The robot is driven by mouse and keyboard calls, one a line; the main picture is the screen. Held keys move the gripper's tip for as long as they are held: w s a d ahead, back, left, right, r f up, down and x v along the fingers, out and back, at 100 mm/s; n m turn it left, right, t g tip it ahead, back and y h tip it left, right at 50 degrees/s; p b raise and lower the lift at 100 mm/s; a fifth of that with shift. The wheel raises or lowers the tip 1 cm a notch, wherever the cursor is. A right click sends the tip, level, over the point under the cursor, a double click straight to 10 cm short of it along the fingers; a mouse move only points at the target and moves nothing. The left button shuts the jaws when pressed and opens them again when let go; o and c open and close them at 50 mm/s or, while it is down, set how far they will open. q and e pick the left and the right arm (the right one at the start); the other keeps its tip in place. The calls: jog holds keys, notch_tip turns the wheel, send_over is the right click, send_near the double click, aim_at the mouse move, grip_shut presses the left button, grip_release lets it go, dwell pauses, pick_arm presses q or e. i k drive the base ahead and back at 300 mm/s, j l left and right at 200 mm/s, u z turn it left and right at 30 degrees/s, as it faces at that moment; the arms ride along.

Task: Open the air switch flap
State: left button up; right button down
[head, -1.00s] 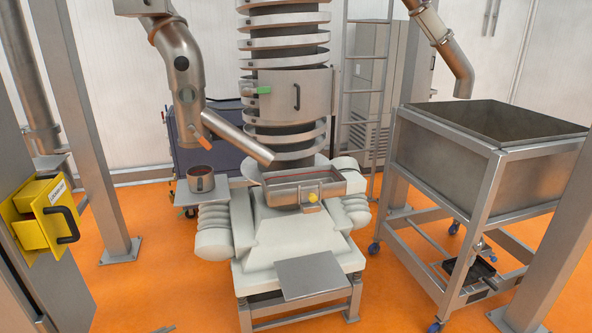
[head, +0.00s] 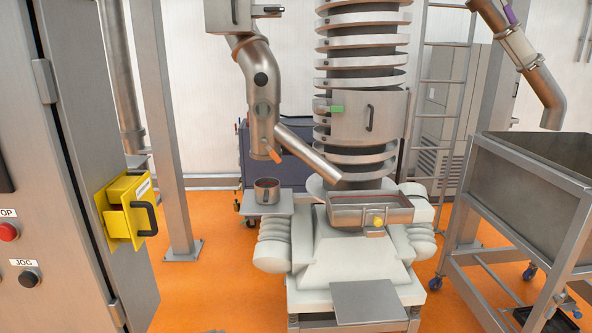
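A yellow housing with a yellow flap (head: 132,207) is mounted on the side of the grey control cabinet (head: 75,130) at the left in the head view. The flap has a black curved handle (head: 146,218) and a small white label on its upper edge. A dark red part shows inside the yellow housing. Whether the flap is latched cannot be told. Neither of my grippers shows in the head view.
The cabinet front carries a red button (head: 8,232) and a black JOG button (head: 29,278). A steel post (head: 165,140) stands behind the flap. The spiral machine (head: 350,240) stands in the centre, a steel hopper (head: 520,180) at right. Orange floor lies clear between cabinet and machine.

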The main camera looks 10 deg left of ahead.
aim_at(138, 220)
jog(key=u, duration=1.2)
